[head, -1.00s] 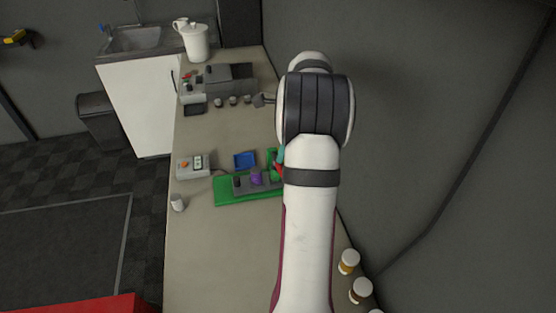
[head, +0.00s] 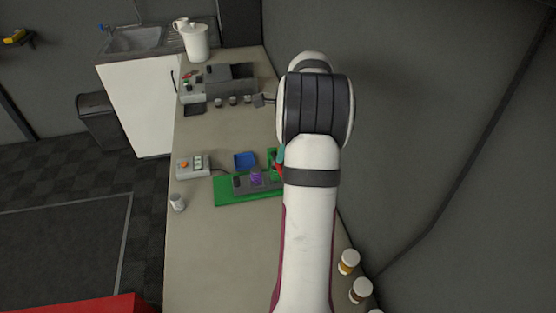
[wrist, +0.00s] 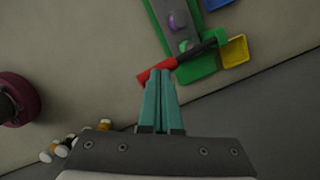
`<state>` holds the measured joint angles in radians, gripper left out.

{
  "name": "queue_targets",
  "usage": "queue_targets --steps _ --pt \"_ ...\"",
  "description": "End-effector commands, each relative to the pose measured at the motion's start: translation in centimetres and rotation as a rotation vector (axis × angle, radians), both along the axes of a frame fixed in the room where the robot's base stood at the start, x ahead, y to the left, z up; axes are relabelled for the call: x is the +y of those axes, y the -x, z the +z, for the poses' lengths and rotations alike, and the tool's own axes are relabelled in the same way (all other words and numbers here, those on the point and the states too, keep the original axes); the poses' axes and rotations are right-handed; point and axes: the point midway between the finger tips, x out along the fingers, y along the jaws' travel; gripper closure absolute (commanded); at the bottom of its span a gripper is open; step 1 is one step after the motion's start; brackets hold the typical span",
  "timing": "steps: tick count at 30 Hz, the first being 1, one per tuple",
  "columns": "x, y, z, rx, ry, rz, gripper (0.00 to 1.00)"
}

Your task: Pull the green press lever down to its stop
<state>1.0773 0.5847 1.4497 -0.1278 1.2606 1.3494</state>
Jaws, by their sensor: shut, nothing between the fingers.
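The green press (head: 272,156) stands at the right end of a green board, partly hidden behind my arm in the head view. In the wrist view its green body (wrist: 197,67) carries a dark lever (wrist: 200,47) with a red grip (wrist: 147,75) at its left end. My gripper (wrist: 161,74) has teal fingers, shut and empty. Its tips are right at the red grip in the wrist view; I cannot tell whether they touch it. In the head view only a bit of teal shows beside the press.
On the green board (head: 232,199) a grey block holds a purple knob (head: 256,178). A blue tray (head: 245,161), a button box (head: 193,166) and a white cup (head: 177,202) are near. A yellow tray (wrist: 235,50) lies beside the press. Jars (head: 348,262) stand at the right edge.

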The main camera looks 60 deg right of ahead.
Motion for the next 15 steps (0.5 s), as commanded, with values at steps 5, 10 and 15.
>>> queue_targets --steps 5,10,15 --pt "0.0 0.0 -0.01 0.0 0.0 0.0 1.0" --pt "0.04 0.04 -0.41 0.0 -0.001 0.0 1.0" --pt "0.1 0.07 -0.94 0.001 -0.002 -0.001 1.0"
